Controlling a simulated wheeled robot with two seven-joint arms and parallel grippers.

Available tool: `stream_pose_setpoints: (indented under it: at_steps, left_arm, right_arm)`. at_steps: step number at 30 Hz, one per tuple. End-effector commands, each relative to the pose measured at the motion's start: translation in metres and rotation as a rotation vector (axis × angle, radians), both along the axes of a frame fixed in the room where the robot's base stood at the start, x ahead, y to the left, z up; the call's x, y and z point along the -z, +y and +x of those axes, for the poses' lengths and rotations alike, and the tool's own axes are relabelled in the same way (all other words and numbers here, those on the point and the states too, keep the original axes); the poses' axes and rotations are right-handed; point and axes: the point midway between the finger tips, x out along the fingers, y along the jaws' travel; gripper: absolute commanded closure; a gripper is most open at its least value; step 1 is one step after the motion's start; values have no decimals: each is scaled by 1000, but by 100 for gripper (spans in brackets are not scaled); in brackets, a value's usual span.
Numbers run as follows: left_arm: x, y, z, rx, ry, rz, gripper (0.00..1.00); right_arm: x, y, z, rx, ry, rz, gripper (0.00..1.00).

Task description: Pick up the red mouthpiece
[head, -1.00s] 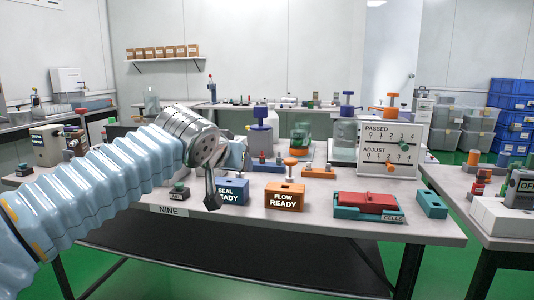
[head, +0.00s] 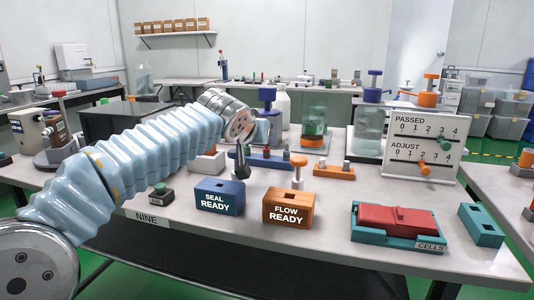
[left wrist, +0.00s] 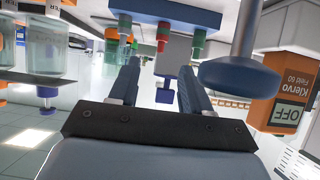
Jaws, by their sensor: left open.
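A blue rack (head: 262,162) stands on the near table in the head view, holding small upright pieces. I cannot tell surely which is the red mouthpiece. My left gripper (head: 242,162) is just in front of the rack, and partly hides it. In the left wrist view its fingers (left wrist: 160,85) are apart, with nothing held between them. My right gripper is not in view.
A blue SEAL READY box (head: 219,197) and an orange FLOW READY box (head: 288,208) stand at the front edge. A teal tray (head: 372,232) with a red block lies right of them. A gauge panel (head: 424,147) and jar (head: 369,132) stand behind.

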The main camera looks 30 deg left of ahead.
Motion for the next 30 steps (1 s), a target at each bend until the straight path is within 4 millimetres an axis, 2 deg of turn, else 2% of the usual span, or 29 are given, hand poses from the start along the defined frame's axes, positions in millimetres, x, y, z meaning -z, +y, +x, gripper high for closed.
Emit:
stream_pose_setpoints:
  at_steps: [5,13,22,23,30]
  left_arm:
    - [7,3,12,-1,2,0,52]
    - [27,12,48,0,2,1,52]
    - [31,14,55,-1,0,0,52]
    - [31,14,55,-1,0,0,54]
    - [31,13,54,0,0,0,90]
  right_arm:
    - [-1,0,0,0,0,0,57]
    - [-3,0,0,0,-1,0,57]
    - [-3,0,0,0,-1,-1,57]
    - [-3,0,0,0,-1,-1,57]
    - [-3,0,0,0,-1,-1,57]
